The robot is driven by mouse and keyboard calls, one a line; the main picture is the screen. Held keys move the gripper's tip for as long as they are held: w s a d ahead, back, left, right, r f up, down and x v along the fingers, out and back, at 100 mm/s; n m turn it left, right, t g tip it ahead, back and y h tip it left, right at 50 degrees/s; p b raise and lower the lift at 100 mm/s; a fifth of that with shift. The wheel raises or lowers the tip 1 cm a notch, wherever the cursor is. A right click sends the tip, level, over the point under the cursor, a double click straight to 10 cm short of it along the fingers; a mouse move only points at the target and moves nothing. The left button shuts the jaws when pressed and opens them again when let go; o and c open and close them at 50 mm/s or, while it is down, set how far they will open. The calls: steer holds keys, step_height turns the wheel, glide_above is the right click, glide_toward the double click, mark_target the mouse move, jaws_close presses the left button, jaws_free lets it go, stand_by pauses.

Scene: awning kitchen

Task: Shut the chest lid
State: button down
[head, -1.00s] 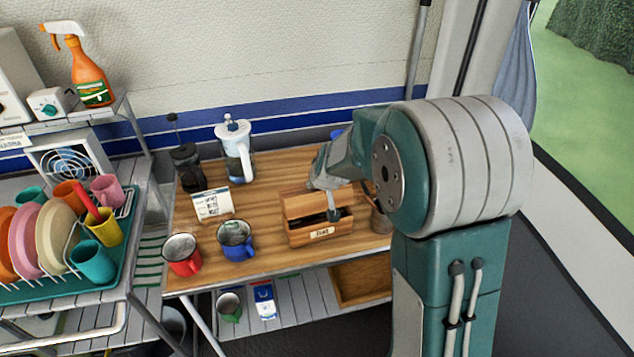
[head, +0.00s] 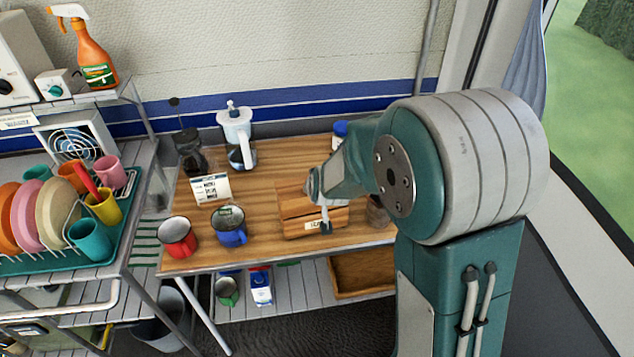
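The wooden chest (head: 296,229) sits on the wooden table, with a pale label on its front. Its lid (head: 292,208) lies low over the box, nearly or fully down; my gripper hides its right part, so I cannot tell if a gap is left. My gripper (head: 325,227) is over the chest's front right, its tip pointing down at the front edge of the lid. It looks to touch the lid or front edge. The fingers are too small to tell whether they are open or shut.
A red mug (head: 177,238) and a blue mug (head: 229,228) stand left of the chest. A small sign (head: 210,189), a French press (head: 190,155) and a white pitcher (head: 238,135) are behind. A jar (head: 377,212) stands close at right. A dish rack (head: 70,215) is at far left.

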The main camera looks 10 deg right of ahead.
steer(key=shift+s+d+f, duration=0.1)
steer(key=shift+s+f, duration=0.6)
steer(key=shift+s, duration=0.1)
steer(key=shift+s+f, duration=0.1)
steer(key=shift+c, duration=2.2)
jaws_free()
steer(key=shift+w, duration=0.25)
steer(key=shift+s+r, duration=0.15)
steer(key=shift+r, duration=0.2)
steer(key=v, duration=0.6)
steer(key=shift+s+r, duration=0.3)
